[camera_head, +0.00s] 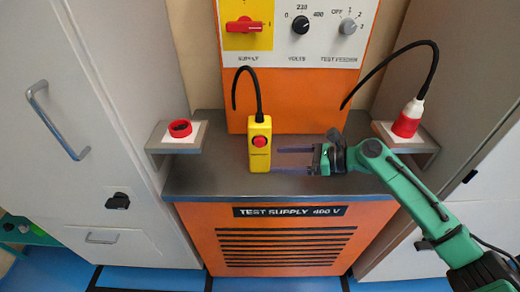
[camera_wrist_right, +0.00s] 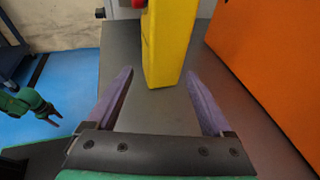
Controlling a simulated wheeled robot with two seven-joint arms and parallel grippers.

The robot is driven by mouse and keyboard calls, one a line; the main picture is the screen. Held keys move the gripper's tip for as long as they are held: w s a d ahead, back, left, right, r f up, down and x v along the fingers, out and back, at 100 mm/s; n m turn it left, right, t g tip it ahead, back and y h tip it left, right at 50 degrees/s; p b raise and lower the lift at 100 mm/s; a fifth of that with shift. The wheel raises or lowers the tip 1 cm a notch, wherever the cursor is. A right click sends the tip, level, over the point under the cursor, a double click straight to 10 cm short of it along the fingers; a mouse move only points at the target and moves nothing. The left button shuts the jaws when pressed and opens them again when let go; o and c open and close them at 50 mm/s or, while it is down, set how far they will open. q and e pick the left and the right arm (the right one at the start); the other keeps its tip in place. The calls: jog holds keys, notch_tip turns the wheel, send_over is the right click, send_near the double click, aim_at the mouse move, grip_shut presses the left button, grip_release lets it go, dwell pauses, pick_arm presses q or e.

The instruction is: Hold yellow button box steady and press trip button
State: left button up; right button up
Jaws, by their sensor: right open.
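The yellow button box (camera_head: 260,150) stands upright on the grey bench top, with a round red button (camera_head: 259,141) on its front and a black cable rising from its top. My right gripper (camera_head: 279,160) is open and empty, at the box's right side with its fingers pointing at it. In the right wrist view the yellow box (camera_wrist_right: 167,45) shows ahead between the lines of the two purple fingers; I see no grip on it. My left gripper (camera_wrist_right: 48,116) shows small at the left of the wrist view, away from the box; its jaws are too small to judge.
A red socket (camera_head: 180,128) sits on the left bracket and a red plug (camera_head: 407,120) with a black cable on the right one. The orange panel (camera_head: 298,92) with a red supply switch (camera_head: 243,25) and knobs rises behind. The bench (camera_head: 205,180) is clear left of the box.

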aim_at(265, 159)
jog(key=shift+f+b+x, duration=0.25)
jog(key=shift+b+x, duration=0.15)
jog(key=shift+x, duration=0.7)
jog(key=shift+w+a+p, duration=0.2)
jog(key=shift+a+p, duration=0.35)
jog(key=shift+a, duration=0.05)
jog(key=shift+w+a+p, duration=0.25)
jog(key=shift+a+p, duration=0.25)
jog(key=shift+a, duration=0.1)
jog(key=shift+w+a+f, duration=0.1)
jog(key=shift+a+f, duration=0.05)
jog(key=shift+a, duration=0.2)
jog(key=shift+w+a+f, duration=0.1)
jog(key=shift+a+f, duration=0.1)
jog(key=shift+a, duration=0.1)
pick_arm(q)
jog(key=shift+w+r, duration=0.25)
jog(key=shift+w, duration=0.25)
jog(key=shift+w+r, duration=0.2)
jog(key=shift+w, duration=0.25)
jog(key=shift+s, duration=0.2)
pick_arm(e)
jog(key=c, duration=0.8)
pick_arm(q)
grip_shut()
